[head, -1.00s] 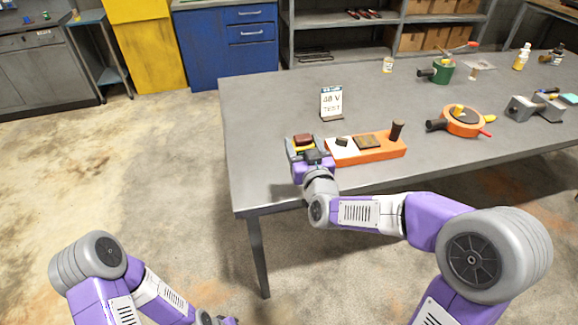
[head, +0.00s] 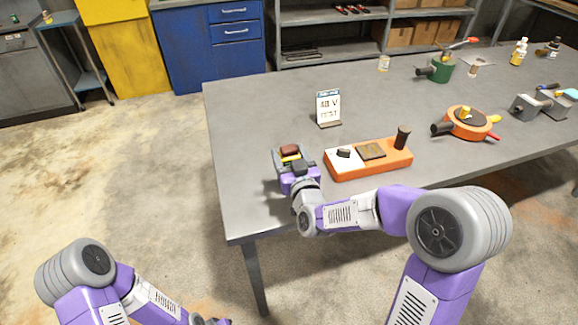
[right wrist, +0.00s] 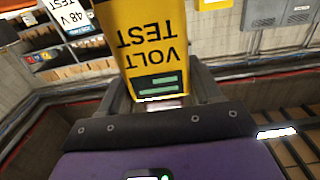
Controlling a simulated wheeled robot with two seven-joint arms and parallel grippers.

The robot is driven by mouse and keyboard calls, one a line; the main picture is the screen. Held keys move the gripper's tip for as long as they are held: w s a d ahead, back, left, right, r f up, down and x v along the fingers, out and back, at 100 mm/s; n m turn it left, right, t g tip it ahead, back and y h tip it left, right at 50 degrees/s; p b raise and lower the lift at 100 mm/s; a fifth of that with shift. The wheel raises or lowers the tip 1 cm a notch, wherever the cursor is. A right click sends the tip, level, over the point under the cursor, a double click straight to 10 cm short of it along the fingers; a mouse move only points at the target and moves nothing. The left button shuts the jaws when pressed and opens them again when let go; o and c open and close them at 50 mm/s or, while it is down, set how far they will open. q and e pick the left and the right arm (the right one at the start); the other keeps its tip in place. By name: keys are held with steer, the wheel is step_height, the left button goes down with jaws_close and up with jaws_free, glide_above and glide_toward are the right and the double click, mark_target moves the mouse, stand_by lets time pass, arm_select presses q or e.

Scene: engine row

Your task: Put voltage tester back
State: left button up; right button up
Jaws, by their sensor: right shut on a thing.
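The voltage tester (right wrist: 152,45) is a yellow block lettered "VOLT TEST" with a dark green-barred display. It stands between the fingers of my right gripper (right wrist: 160,92) in the right wrist view. In the head view the tester (head: 290,150) shows a brown top and a bit of yellow. My right gripper (head: 292,164) is shut on it at the table's near left, left of the orange unit and apart from it. A "48 V TEST" sign (head: 328,105) stands behind them. My left gripper (head: 210,321) is barely in view at the bottom edge; its jaws cannot be made out.
The orange unit (head: 368,162) has a white panel, a dark knob and an upright black handle. Farther right on the grey table (head: 250,110) are a round orange device (head: 467,124), a green pot (head: 440,71) and a grey block (head: 527,107). The table's left part is clear.

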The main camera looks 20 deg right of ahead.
step_height(320, 180, down, 3)
steer(key=shift+w+r+b, duration=0.1)
steer(key=shift+b, duration=0.25)
steer(key=shift+r, duration=0.1)
steer(key=shift+f+b, duration=0.55)
steer(key=shift+b, duration=0.25)
steer(key=shift+f, duration=0.1)
